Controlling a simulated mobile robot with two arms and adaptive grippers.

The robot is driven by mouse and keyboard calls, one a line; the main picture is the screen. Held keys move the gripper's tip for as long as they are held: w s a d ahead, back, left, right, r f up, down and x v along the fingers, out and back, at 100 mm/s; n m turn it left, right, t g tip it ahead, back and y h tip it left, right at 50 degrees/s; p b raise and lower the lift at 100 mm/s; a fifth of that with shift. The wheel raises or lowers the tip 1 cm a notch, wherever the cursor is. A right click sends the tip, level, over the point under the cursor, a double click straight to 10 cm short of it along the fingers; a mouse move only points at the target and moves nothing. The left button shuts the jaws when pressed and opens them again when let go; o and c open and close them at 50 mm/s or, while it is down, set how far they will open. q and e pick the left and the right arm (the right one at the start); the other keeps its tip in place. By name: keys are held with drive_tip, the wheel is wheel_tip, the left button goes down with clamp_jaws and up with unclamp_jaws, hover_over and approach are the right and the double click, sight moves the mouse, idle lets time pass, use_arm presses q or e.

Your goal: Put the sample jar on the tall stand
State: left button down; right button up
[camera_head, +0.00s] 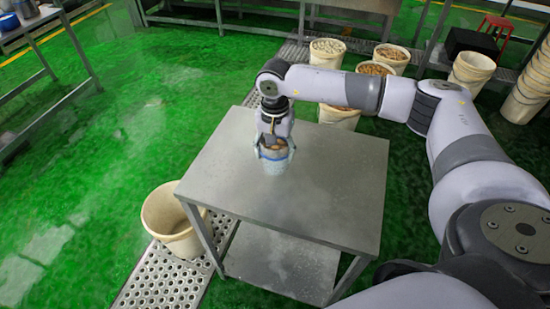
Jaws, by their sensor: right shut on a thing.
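My right gripper (274,149) points down and is shut on the sample jar (275,167), a small pale-blue tub with brownish contents at its top. The fingers sit on either side of the jar's upper part. The jar is over the top of a grey metal stand (330,185) with a lower shelf, near its back left part. This looks like the tall stand. I cannot tell whether the jar's base touches the top. My left gripper is not in view.
An empty cream bucket (172,222) stands on a perforated floor grate (165,283) left of the stand. Several filled buckets (392,53) stand behind it. A black box (470,43) and a red stool (496,27) are at the back right. The stand's top is otherwise bare.

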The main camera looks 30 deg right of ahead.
sight(275, 162)
wheel_tip(275, 162, down, 3)
drive_tip(key=shift+f+p, duration=0.15)
drive_tip(key=shift+p, duration=0.3)
drive_tip(key=shift+f, duration=0.55)
drive_tip(key=o, duration=1.6)
drive_tip(key=shift+f, duration=0.1)
